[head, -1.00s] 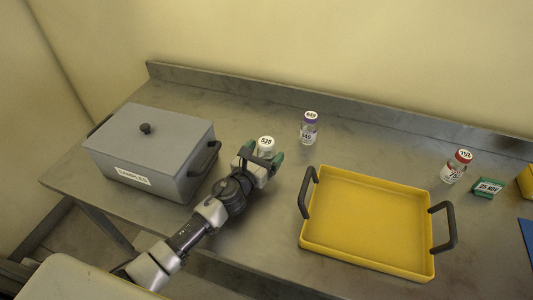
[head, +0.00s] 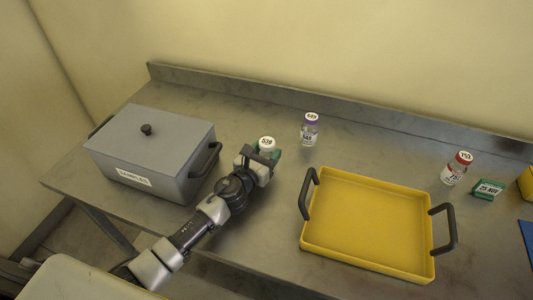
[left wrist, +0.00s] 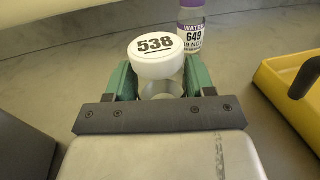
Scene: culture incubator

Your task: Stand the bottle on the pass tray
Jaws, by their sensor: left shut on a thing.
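A bottle with a white cap marked 538 (head: 266,142) stands on the steel bench between the grey box and the yellow tray. It also shows in the left wrist view (left wrist: 156,54), between the green fingers. My left gripper (head: 262,156) is shut on this bottle, with one finger on each side below the cap. The bottle's lower part is hidden by the gripper. The yellow tray (head: 368,222) lies to the right of the gripper, empty, with a black handle at each end. My right gripper is not in view.
A purple-capped bottle marked 649 (head: 310,130) stands just behind and right of the held bottle. A red-capped bottle (head: 456,168) and a green date block (head: 489,189) are at the right. A lidded grey box (head: 150,150) stands at the left.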

